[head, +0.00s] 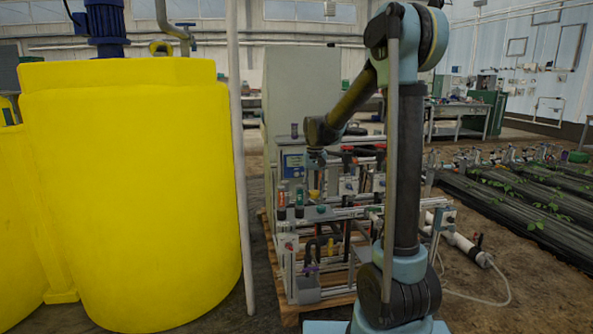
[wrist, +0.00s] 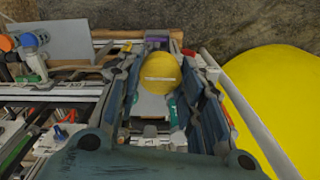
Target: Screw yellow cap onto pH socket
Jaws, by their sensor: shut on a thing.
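The round yellow cap (wrist: 161,73) has a pale bar across its face and sits between the fingers of my gripper (wrist: 165,75) in the wrist view. My gripper is shut on it. In the head view my gripper (head: 316,178) hangs from the arm over the skid, with a small bit of the yellow cap (head: 314,193) under it. Upright fittings with orange (head: 282,204) and green (head: 300,199) parts stand on the skid just left of the gripper. I cannot tell which fitting is the pH socket. The cap appears apart from the fittings in the head view.
The skid frame (head: 345,213) is crowded with pipes, valves and rails around the gripper. A blue-faced controller (head: 293,164) stands close behind. A large yellow tank (head: 130,190) and a white post (head: 240,150) are at left. Planted rows (head: 520,190) lie to the right.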

